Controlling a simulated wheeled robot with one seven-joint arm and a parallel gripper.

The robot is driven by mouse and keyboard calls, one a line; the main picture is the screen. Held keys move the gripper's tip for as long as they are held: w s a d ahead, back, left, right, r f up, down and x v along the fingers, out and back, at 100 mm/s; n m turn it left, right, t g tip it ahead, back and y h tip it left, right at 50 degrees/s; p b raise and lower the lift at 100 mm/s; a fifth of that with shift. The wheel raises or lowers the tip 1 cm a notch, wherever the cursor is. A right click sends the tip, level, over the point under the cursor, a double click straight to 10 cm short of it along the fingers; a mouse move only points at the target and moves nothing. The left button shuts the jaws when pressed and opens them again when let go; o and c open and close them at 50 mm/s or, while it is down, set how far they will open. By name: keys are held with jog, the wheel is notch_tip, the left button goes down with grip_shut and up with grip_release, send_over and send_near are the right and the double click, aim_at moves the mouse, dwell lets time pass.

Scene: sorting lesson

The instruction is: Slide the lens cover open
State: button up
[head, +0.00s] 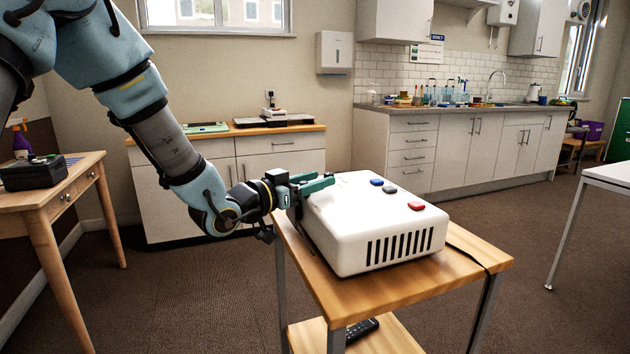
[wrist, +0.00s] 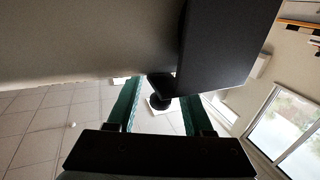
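The white projector (head: 375,215) sits on a small wooden table. Its far left side is turned away in the head view, so the lens cover is hidden there. In the wrist view a flat black panel (wrist: 228,45), apparently the lens cover, stands against the pale projector body (wrist: 90,40). A small black knob (wrist: 160,103) shows at its lower edge. My gripper (head: 316,183) is at the projector's left edge. Its green fingers are apart, one on each side of the knob in the wrist view (wrist: 157,110), with visible gaps. I cannot tell the depth between fingertips and knob.
The small table (head: 400,290) has bare wood at its front, and a dark remote (head: 360,328) lies on its lower shelf. A wooden desk (head: 50,195) with a black box (head: 35,174) stands left. Floor between them is clear.

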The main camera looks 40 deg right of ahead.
grip_shut()
dwell(1.2)
